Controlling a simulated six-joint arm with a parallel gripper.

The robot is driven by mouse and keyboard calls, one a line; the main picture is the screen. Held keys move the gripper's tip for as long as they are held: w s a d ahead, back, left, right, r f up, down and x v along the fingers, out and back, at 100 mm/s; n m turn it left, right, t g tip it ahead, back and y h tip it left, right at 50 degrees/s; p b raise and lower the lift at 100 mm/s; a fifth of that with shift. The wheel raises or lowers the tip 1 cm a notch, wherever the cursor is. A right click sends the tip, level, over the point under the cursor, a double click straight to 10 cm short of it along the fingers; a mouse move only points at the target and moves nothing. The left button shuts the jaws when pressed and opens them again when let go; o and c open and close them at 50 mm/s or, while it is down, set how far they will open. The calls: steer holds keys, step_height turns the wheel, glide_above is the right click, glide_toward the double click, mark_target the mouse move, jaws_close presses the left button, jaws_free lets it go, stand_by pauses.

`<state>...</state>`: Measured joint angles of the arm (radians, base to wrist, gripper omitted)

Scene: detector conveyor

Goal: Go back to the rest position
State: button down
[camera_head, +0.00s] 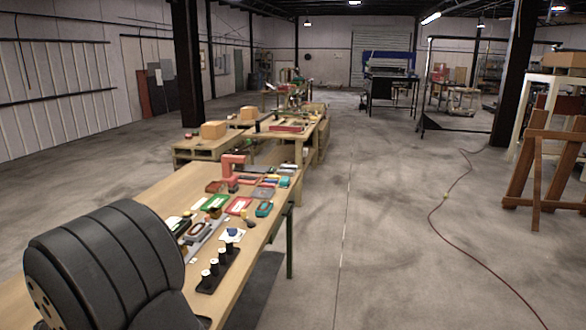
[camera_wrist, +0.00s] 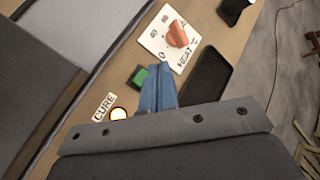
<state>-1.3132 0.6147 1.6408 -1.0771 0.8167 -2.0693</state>
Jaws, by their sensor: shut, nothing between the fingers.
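My gripper (camera_wrist: 157,84) shows in the wrist view as blue fingers closed together, with nothing between them. It stands out from a dark grey plate with bolts along the bottom. Beside its tip, to the left, is a green button (camera_wrist: 140,78) in a dark housing. Just above and to the right is a white dial plate (camera_wrist: 158,35) with an orange knob (camera_wrist: 177,37) and the word HEAT. I cannot tell whether the fingers touch anything. I cannot make out my gripper in the head view.
A CURE label (camera_wrist: 104,107) and a round white lamp (camera_wrist: 118,114) lie left of the fingers; a dark tray (camera_wrist: 205,77) lies right. In the head view the long wooden workbench (camera_head: 157,212) holds a red frame (camera_head: 231,169), several trays and white-topped posts (camera_head: 222,254).

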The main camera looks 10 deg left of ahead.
step_height(320, 180, up, 12)
steer(key=w+m+g+h, duration=0.1)
steer(key=m+g, duration=0.7)
steer(key=m, duration=0.3)
steer(key=shift+a+r+g+h, duration=0.15)
steer(key=shift+g+h, duration=0.25)
stand_by(0.9)
